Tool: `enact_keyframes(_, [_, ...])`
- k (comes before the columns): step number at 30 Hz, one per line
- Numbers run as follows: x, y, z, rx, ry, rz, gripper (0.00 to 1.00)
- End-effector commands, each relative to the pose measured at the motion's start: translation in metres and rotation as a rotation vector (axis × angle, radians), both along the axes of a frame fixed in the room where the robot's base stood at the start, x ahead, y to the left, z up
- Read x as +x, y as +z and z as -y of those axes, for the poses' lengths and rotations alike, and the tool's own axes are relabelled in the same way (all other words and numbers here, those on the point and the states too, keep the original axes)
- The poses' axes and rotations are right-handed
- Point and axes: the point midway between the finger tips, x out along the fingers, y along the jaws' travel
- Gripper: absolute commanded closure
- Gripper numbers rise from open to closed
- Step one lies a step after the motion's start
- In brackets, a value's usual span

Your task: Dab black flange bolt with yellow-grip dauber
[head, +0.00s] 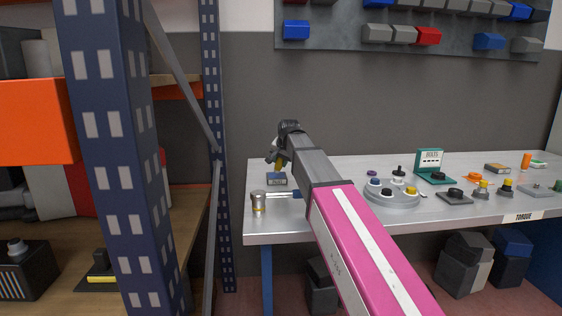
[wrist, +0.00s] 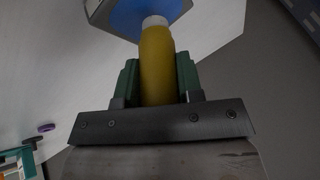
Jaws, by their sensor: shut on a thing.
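My gripper (head: 279,160) is at the left end of the workbench. It is shut on the yellow-grip dauber (head: 279,165). In the wrist view the yellow grip (wrist: 157,65) sits between the green fingers (wrist: 158,82), with a pale collar beyond it. The dauber's tip is hidden against or above a blue-topped grey block (wrist: 125,18), also in the head view (head: 277,179); I cannot tell whether they touch. A round grey tray (head: 393,202) holds several capped pieces, one black (head: 387,191), possibly the black flange bolt. Other black-topped pieces stand nearby.
A teal stand (head: 429,162), a grey block with a black top (head: 455,197) and yellow-topped pieces (head: 481,190) stand to the right. A blue rack post (head: 118,150) rises left of the workbench (head: 290,229).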

Motion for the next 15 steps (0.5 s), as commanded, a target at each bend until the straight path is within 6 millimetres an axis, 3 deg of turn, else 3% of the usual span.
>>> enact_keyframes(15, [0.0001,-0.0052,0.0,0.0,0.0,0.001,1.0])
